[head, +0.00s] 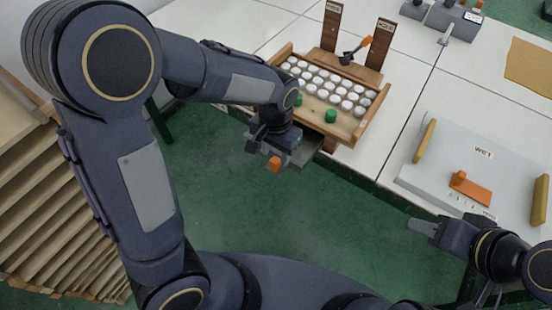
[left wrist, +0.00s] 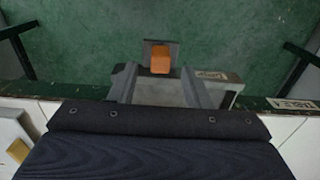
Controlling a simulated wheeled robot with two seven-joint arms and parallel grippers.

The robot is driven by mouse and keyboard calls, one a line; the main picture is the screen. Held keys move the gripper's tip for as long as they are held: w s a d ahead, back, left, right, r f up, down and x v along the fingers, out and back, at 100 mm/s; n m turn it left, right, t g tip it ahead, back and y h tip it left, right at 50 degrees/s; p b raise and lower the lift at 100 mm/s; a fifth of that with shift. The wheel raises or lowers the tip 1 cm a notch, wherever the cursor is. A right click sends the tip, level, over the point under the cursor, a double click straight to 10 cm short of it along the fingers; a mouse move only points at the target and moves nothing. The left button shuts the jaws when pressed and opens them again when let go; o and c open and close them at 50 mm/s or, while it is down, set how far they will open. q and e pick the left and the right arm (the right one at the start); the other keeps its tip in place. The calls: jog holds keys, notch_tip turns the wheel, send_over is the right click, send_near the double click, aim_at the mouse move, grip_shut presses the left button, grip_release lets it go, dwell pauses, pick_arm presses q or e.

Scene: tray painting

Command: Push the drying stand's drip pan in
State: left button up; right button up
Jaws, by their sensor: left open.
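The drying stand (head: 345,132) is a wooden rack at the table's front edge, holding several white pieces and a few green ones. Its grey drip pan (head: 311,157) sticks out from under the front, over the green floor. The pan's orange handle (head: 274,163) is at its outer end; the left wrist view also shows the handle (left wrist: 160,59) beyond my fingertips and the grey pan (left wrist: 160,93) between my fingers. My left gripper (head: 285,150) is open at the pan; contact cannot be told. My right gripper (head: 417,225) is empty by the table's front edge, its finger gap unclear.
A pale board (head: 430,175) marked WET, with yellow side bars and an orange piece (head: 470,188), lies right of the stand. Two brown upright holders (head: 331,27) stand behind the rack. A wooden slatted rack (head: 45,215) is at left. Green floor is clear below the pan.

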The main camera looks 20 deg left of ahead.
aim_at(275, 160)
pick_arm(q)
jog(key=shift+f, duration=2.1)
grip_shut()
